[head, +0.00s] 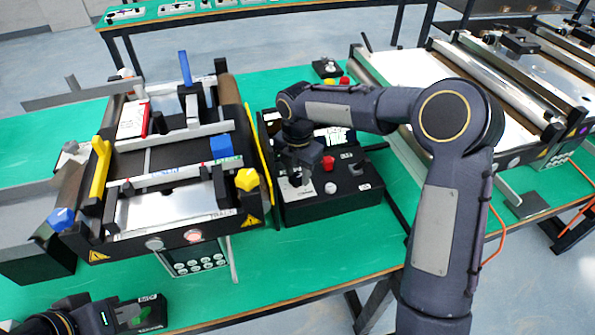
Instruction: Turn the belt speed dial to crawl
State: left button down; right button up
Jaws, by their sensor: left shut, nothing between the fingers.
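A black control box (345,200) stands on the green table right of the near conveyor. A white scale plate (296,192) is on its left part, with a dark knob (297,180), seemingly the speed dial, above it. My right gripper (300,172) points down right over this knob, at or around it. The fingers and knob are both dark, so I cannot tell whether they grip it, and the dial's setting is hidden. My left gripper (108,317) is low at the bottom left, shut and empty, away from the box.
The box also carries a red button (328,162), a white button (330,187) and a grey knob (357,169). The mini conveyor (180,158) stands close on its left. A small black box (148,313) lies near the front edge. The front green table (290,260) is clear.

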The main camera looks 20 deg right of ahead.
jog(key=c, duration=0.5)
jog(key=shift+m, duration=0.3)
jog(key=m, duration=0.6)
jog(key=shift+s+p, duration=0.15)
jog(key=shift+p, duration=0.15)
jog(key=m, duration=0.6)
jog(key=shift+s, duration=0.1)
jog(key=o, duration=1)
